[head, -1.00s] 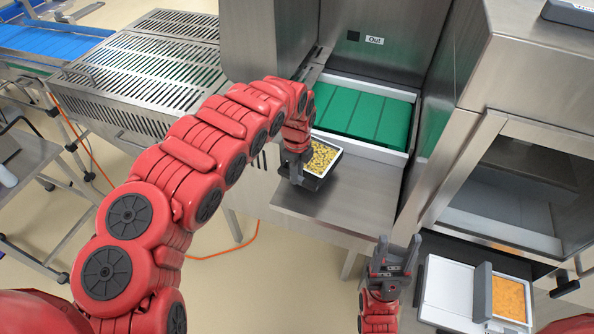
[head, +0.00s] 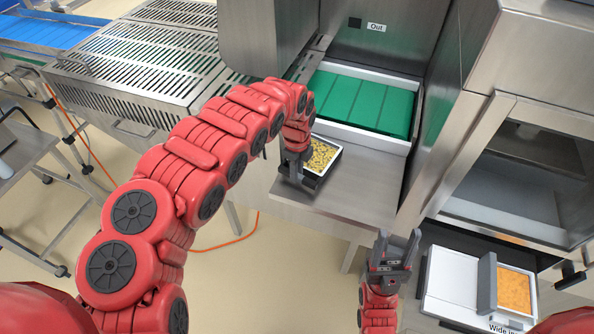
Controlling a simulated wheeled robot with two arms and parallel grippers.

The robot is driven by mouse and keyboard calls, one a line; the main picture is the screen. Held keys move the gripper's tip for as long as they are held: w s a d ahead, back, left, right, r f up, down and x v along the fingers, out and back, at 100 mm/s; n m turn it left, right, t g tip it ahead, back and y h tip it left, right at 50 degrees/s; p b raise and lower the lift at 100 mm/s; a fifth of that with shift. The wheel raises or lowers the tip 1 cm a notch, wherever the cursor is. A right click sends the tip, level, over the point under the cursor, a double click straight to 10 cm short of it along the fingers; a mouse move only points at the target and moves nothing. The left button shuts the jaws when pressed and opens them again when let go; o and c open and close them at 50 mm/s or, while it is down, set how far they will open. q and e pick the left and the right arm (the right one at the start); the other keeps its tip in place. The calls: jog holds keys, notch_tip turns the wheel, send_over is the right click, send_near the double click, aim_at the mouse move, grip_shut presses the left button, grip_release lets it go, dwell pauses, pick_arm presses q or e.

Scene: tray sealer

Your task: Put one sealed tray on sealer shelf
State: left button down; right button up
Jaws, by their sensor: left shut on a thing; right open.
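A tray of yellow food (head: 322,156) with a white rim is at the left edge of the steel shelf (head: 352,202) in front of the sealer's "Out" opening. My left gripper (head: 296,172) is shut on this tray at its left side. Whether the tray rests on the shelf or is held just above it, I cannot tell. My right gripper (head: 395,250) is open and empty, below and right of the shelf. Another tray with orange food (head: 514,290) lies at the lower right in a white holder.
A green conveyor belt (head: 362,100) lies behind the shelf under the "Out" label. A steel cabinet with an open front (head: 520,180) stands at right. A slotted steel conveyor (head: 140,65) is at left. The shelf right of the tray is bare.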

pick_arm(q)
jog(key=shift+r, duration=0.1)
dwell(0.6)
jog(key=c, duration=0.7)
grip_release()
jog(key=c, duration=0.3)
jog(key=shift+r+p, duration=2.75)
jog(key=shift+r, duration=0.75)
jog(key=shift+s, duration=0.1)
